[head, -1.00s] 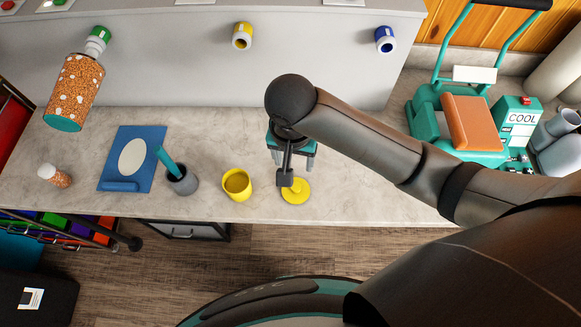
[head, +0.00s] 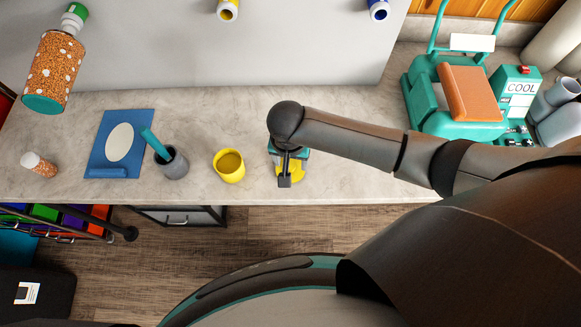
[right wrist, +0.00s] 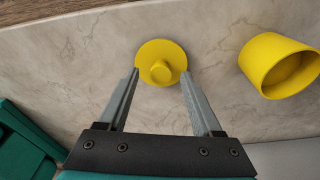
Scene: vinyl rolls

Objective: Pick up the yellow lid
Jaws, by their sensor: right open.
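The yellow lid (right wrist: 160,50) is a round disc with a small knob on top, lying flat on the counter. In the head view the lid (head: 290,171) is mostly covered by my right gripper (head: 285,180). In the right wrist view my right gripper (right wrist: 161,85) is open, with its two fingers pointing toward the lid. The fingertips are near the lid's lower left and lower right edges, and the knob lies between their lines. I cannot tell whether they touch it. My left gripper is not in view.
An open yellow cup (head: 229,166) stands just left of the lid. A grey cup (head: 172,163) with a teal tool and a blue board (head: 103,150) are farther left. A teal machine (head: 455,110) stands at the right. The counter's front edge is close to the lid.

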